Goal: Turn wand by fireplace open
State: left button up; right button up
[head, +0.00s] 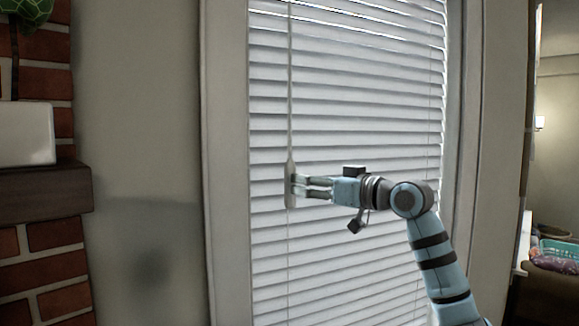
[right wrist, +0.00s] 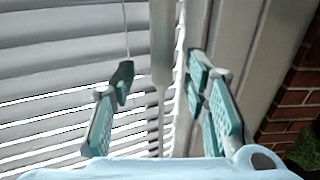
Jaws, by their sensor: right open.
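The wand (head: 290,120) is a thin pale rod hanging down in front of the window blind, with a wider handle at its lower end. In the right wrist view the wand (right wrist: 162,45) passes between the two fingers, apart from both as far as I can tell. My right gripper (head: 299,186) comes in from the right at the height of the handle. It is open, with its teal-padded fingers (right wrist: 158,77) on either side of the wand. My left gripper is in neither view.
White blind slats (head: 360,120) lie close behind the wand. The window frame (head: 226,150) stands just to the left. Further left are the brick fireplace (head: 40,270) and its mantel (head: 45,195). A teal basket (head: 558,250) is at the far right.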

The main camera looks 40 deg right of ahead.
aim_at(290, 178)
jog(key=w, duration=0.2)
jog(key=w+p, duration=0.1)
jog(key=w, duration=0.1)
jog(key=w+a+p, duration=0.1)
jog(key=w, duration=0.1)
jog(key=shift+r, duration=0.3)
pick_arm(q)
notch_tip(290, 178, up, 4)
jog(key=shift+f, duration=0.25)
pick_arm(e)
jog(key=shift+d+f, duration=0.1)
jog(key=shift+w+d, duration=0.1)
jog(key=shift+c, duration=0.9)
grip_shut()
